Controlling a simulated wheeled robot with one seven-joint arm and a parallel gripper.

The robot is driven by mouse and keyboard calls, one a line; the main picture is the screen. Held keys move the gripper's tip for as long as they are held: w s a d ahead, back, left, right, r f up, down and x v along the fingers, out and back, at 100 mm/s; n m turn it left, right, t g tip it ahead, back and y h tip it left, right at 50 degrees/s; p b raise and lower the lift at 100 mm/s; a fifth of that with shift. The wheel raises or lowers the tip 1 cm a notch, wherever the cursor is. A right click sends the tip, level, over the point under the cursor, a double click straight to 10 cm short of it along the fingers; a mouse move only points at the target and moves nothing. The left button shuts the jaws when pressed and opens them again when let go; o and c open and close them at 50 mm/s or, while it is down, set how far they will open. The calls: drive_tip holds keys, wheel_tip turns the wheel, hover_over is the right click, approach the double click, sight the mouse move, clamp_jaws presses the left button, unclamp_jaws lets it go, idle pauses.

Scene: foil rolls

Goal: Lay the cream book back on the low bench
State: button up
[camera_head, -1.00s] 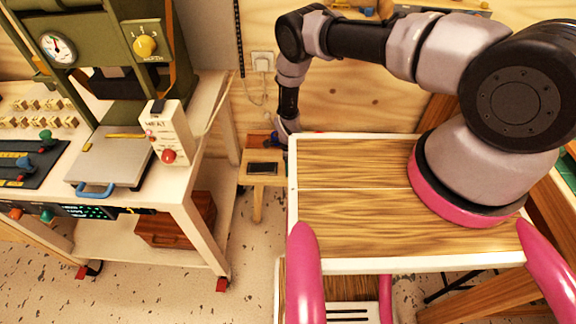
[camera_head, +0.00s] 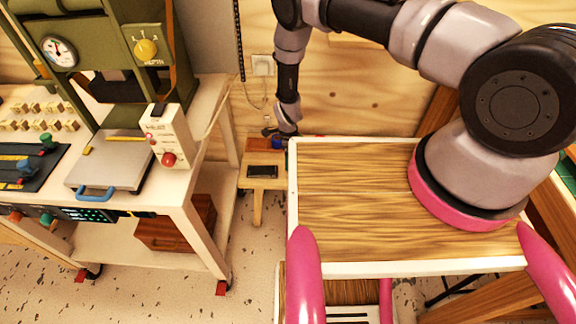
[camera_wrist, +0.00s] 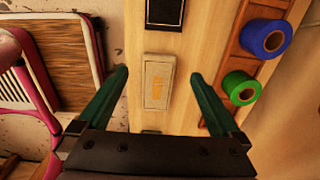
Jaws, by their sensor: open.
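The cream book (camera_wrist: 158,82) lies flat on the pale wooden low bench (camera_wrist: 205,28) in the wrist view. My gripper (camera_wrist: 158,80) is open, with one dark green finger on each side of the book in the picture. No contact between fingers and book shows; the height between them is hard to tell. The low bench (camera_head: 255,184) also shows in the head view, left of my tabletop. There my arm's end hangs over its far part, and the book cannot be made out.
A dark framed item (camera_wrist: 164,12) lies on the bench beyond the book. A wooden rack on the right holds a blue roll (camera_wrist: 265,38) and a green roll (camera_wrist: 240,88), close to the right finger. A white workbench (camera_head: 185,190) with a press stands left of the low bench.

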wheel_tip(320, 180, up, 4)
drive_tip(key=shift+r, duration=0.25)
